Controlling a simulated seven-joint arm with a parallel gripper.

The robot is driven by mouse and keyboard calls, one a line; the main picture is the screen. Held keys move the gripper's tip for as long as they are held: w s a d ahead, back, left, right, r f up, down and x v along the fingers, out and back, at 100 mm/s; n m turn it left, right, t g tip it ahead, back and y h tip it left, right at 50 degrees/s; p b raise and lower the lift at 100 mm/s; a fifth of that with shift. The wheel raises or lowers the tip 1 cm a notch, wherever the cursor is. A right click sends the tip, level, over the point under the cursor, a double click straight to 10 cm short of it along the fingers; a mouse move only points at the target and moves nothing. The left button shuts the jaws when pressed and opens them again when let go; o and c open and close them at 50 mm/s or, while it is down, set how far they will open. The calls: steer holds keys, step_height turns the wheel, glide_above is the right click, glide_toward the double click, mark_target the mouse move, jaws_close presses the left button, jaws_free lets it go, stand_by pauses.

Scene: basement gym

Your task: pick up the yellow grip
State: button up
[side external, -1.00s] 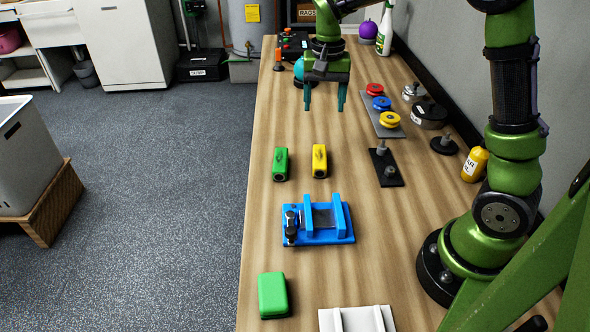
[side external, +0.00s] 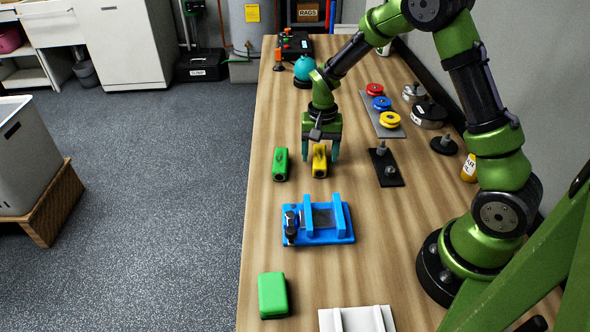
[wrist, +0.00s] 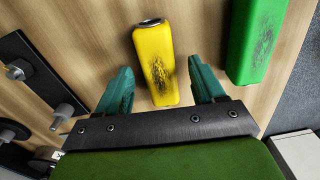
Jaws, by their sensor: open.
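The yellow grip (side external: 319,163) lies on the wooden bench, right of a green grip (side external: 280,164) of similar shape. My gripper (side external: 320,155) is open and low over the yellow grip, with one finger on each side of it. In the wrist view the yellow grip (wrist: 157,62) stands between the two teal fingertips of my gripper (wrist: 163,85), with a gap on both sides. The green grip (wrist: 257,35) is just beyond the finger on the right there. Whether the fingertips touch the bench cannot be told.
A blue fixture (side external: 318,222) stands in front of the grips. A black plate with pegs (side external: 385,167) lies to the right, and a grey rack with coloured rings (side external: 382,112) lies behind it. A green block (side external: 272,295) is near the front left. The bench between is clear.

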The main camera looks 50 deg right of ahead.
steer(key=shift+f, duration=0.75)
steer(key=c, duration=1.1)
steer(key=shift+r, duration=0.1)
